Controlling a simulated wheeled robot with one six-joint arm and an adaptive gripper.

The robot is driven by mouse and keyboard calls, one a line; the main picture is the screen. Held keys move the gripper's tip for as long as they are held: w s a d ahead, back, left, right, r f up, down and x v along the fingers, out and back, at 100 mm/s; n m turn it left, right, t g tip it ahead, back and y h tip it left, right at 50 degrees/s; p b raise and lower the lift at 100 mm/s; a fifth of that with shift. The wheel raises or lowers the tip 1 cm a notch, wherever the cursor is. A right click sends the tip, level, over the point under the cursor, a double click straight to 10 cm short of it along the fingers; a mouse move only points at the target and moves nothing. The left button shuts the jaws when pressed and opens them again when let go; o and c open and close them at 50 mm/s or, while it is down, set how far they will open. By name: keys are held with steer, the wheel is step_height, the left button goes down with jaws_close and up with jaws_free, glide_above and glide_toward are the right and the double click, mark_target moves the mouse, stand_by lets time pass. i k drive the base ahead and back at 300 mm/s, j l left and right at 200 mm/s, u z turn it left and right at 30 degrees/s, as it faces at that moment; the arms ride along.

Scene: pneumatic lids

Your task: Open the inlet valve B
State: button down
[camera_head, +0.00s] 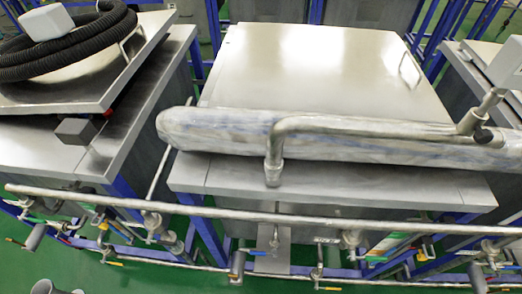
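Several small valves with coloured handles sit along the pipework below the tanks. No label is readable, so I cannot tell which is inlet valve B or whether any is open. My gripper is not in view.
A long horizontal pipe (310,220) runs across in front of the tanks, above the valves. The middle tank has a flat metal lid (305,65) and a thick wrapped pipe along its front. A black coiled hose (65,55) lies on the left tank. Green floor shows below.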

mark_target(375, 258)
steer(key=j, duration=2.4)
steer(key=j+z, duration=0.35)
steer(key=k+j+z, duration=0.1)
steer(key=j+z, duration=0.2)
steer(key=j, duration=0.25)
steer(key=k+j+z, duration=0.15)
steer(key=j+z, duration=0.2)
steer(key=j, duration=0.1)
